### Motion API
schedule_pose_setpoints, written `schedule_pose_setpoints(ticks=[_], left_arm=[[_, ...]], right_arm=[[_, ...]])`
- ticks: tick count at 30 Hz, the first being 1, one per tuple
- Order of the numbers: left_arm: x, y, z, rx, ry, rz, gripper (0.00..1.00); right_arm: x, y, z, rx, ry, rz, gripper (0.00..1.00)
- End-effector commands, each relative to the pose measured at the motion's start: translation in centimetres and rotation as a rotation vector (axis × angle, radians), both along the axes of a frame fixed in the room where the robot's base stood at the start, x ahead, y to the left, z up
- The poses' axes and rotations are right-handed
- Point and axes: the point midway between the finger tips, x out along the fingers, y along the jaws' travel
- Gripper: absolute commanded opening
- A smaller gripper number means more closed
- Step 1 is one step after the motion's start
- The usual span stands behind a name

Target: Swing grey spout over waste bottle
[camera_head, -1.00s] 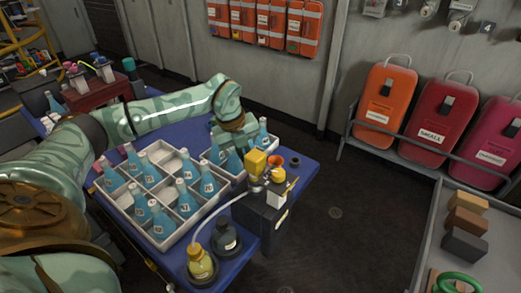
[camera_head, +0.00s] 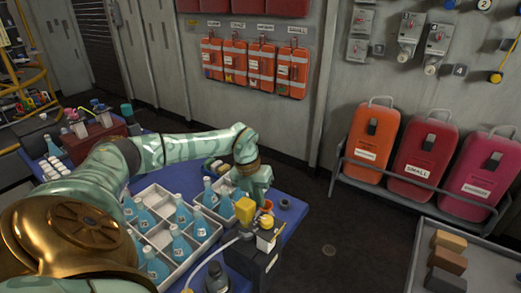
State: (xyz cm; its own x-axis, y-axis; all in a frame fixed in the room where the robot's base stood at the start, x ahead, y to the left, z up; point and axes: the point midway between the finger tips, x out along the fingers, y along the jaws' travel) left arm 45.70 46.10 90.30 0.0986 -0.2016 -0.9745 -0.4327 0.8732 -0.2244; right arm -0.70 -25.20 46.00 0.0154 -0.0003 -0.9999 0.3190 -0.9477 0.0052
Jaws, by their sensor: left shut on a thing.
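My left gripper (camera_head: 260,196) points down over the right end of the blue table, just behind a yellow block (camera_head: 245,210) on a small dark apparatus (camera_head: 257,252). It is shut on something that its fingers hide. I cannot make out the grey spout; it is small or hidden near the gripper. A pale tube (camera_head: 213,254) runs from the apparatus down to the front left. A dark bottle (camera_head: 217,280) stands at the table's front, cut by the lower edge; I cannot tell if it is the waste bottle. My right gripper is not in view.
A white divided crate (camera_head: 158,238) of blue bottles fills the table left of the apparatus. Open floor (camera_head: 345,225) lies to the right, before a grey bench (camera_head: 495,268).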

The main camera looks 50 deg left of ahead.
Motion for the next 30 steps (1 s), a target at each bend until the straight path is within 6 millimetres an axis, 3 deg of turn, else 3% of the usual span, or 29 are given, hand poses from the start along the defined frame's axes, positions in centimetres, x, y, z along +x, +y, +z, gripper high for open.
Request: schedule_pose_setpoints(ticks=[18, 21, 30], left_arm=[[-0.49, 0.46, 0.11, 0.0, -0.003, -0.031, 0.0], [-0.48, 0.45, 0.1, 0.0, -0.003, -0.031, 0.3], [-0.53, 0.47, 0.18, 0.001, -0.002, -0.03, 0.3]], right_arm=[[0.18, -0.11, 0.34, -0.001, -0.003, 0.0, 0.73], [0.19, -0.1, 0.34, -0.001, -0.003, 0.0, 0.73], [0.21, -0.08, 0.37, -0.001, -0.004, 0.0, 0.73]])
